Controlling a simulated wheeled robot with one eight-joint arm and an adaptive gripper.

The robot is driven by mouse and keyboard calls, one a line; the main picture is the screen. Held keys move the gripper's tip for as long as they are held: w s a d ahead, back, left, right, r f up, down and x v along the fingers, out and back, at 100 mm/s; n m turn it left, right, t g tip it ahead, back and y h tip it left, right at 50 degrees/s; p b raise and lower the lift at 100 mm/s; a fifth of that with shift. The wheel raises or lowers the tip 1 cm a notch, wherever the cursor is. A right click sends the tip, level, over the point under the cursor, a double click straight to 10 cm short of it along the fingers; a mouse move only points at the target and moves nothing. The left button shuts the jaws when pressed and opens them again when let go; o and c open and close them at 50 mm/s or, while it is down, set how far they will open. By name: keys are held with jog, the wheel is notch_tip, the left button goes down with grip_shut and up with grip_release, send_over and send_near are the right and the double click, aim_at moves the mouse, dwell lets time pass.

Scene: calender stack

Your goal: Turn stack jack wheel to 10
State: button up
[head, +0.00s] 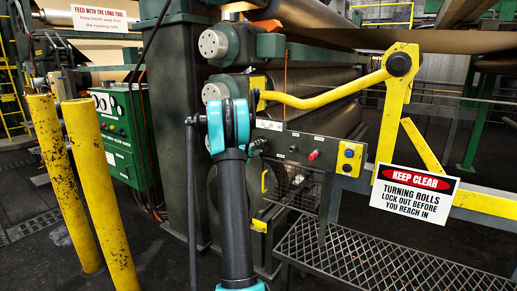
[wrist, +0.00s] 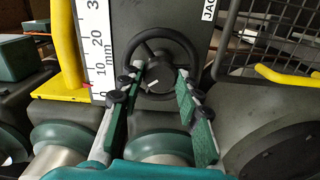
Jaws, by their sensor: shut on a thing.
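The black stack jack wheel (wrist: 166,41) is in the upper middle of the wrist view, with a dark hub knob bearing a pale mark. My gripper (wrist: 158,86) reaches up to it, its two green-padded fingers on the left and right of the hub, shut on the wheel. A white scale (wrist: 98,45) marked 10, 20, 30 and mm stands left of the wheel. The fingers hide parts of the wheel's lower sides. In the head view my arm covers the gripper.
A yellow bent handle bar (head: 325,98) crosses above a grey button panel (head: 300,145). A keep-clear sign (head: 413,195) hangs at right. A wire mesh guard (wrist: 275,35) is right of the wheel. Yellow posts (head: 100,190) stand at left. A grated step (head: 375,262) lies below.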

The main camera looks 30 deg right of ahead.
jog(key=n, duration=0.4)
jog(key=shift+n, duration=0.3)
jog(key=n, duration=0.3)
jog(key=shift+n, duration=0.4)
jog(key=n, duration=1.3)
jog(key=shift+n, duration=0.3)
jog(key=n, duration=0.9)
jog(key=shift+n, duration=1.9)
